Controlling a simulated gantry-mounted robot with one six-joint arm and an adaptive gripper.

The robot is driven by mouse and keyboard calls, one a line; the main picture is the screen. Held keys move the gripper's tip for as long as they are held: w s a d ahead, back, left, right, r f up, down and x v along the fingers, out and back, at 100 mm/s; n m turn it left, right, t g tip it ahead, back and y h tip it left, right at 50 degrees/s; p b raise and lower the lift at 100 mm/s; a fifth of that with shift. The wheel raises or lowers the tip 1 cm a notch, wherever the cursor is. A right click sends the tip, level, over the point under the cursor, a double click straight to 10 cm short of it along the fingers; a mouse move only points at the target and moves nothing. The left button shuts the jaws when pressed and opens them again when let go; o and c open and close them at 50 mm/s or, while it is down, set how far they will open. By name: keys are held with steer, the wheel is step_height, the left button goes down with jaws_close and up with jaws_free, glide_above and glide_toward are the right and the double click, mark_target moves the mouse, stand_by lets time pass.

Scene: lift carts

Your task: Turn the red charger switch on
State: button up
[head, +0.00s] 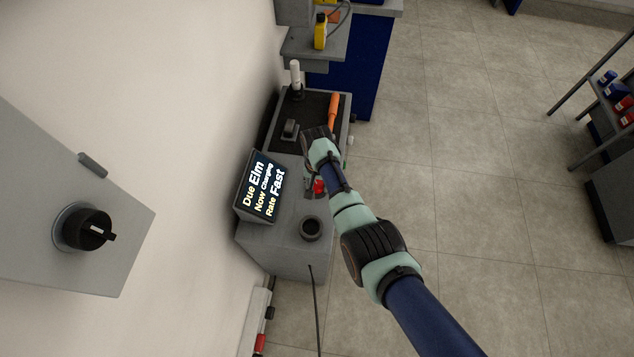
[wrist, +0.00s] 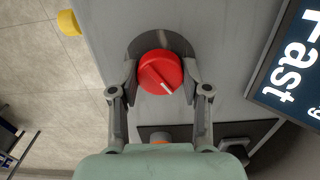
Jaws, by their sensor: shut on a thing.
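The red charger switch (wrist: 158,70) is a round red knob on the grey charger's top, in a dark round recess. A white mark on it points to the lower right in the wrist view. My gripper (wrist: 160,82) has its two fingers on the knob's left and right sides, shut on it. In the head view the red switch (head: 319,187) shows beside my arm, partly hidden. The screen (head: 262,187) reads "Due Elm", "Now Charging", "Rate Fast"; part of the screen (wrist: 291,70) also shows in the wrist view.
A black round socket (head: 311,228) is on the charger's near end. A dark tray with an orange handle (head: 333,110) lies beyond my gripper. A grey wall box with a black knob (head: 84,229) is at left.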

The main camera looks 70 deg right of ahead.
mark_target(317, 184)
steer(key=shift+m, duration=0.3)
steer(key=o, duration=1.1)
steer(key=shift+o, duration=0.2)
step_height(317, 184, up, 12)
stand_by(0.4)
